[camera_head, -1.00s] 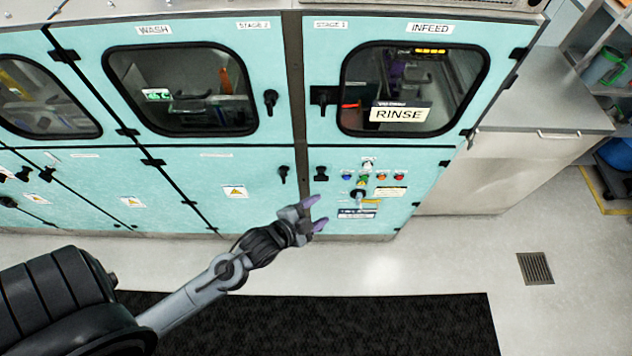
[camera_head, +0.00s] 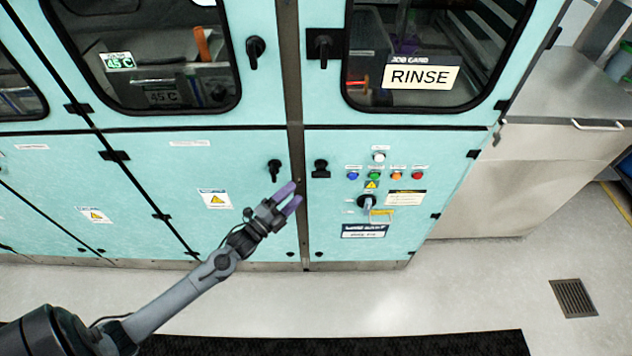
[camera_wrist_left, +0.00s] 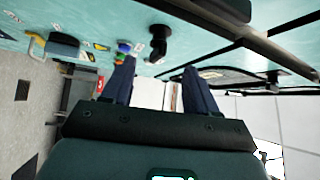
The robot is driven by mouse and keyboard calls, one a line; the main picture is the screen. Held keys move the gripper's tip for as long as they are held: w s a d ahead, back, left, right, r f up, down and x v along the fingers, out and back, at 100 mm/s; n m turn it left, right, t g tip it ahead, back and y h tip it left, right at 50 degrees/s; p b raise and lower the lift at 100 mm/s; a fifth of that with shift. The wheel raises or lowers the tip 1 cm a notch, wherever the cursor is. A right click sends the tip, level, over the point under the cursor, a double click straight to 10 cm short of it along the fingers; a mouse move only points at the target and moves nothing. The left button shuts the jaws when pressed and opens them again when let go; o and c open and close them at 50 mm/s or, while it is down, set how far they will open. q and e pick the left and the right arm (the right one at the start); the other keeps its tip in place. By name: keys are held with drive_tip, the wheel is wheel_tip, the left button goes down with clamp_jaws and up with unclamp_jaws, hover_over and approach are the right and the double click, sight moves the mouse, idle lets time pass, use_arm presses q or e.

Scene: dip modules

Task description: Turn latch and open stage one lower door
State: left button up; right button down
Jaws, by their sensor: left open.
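The stage one lower door (camera_head: 345,225) is the pale teal panel at right, below the RINSE window, and looks shut. Its black latch (camera_head: 320,168) is at the door's upper left corner. My left gripper (camera_head: 288,197) is open and empty, with purple fingers pointing up and right. In the head view it shows in front of the dark post, below and left of the latch. In the left wrist view, a black latch (camera_wrist_left: 160,42) shows beyond the two spread fingers (camera_wrist_left: 160,75), apart from them. My right gripper is not in view.
Coloured buttons and a rotary switch (camera_head: 367,203) sit on the same door, right of the latch. A similar black latch (camera_head: 274,170) is on the neighbouring lower door. A steel counter (camera_head: 545,150) stands at right. The floor (camera_head: 460,280) in front is clear, with a drain and dark mat.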

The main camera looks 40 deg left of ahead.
sight(316, 173)
use_arm(q)
drive_tip(key=w, duration=0.3)
drive_tip(key=w+r, duration=0.1)
drive_tip(key=w, duration=0.6)
drive_tip(key=shift+w+d+r+b, duration=0.3)
drive_tip(key=shift+r+b, duration=0.1)
drive_tip(key=shift+c, duration=0.3)
clamp_jaws()
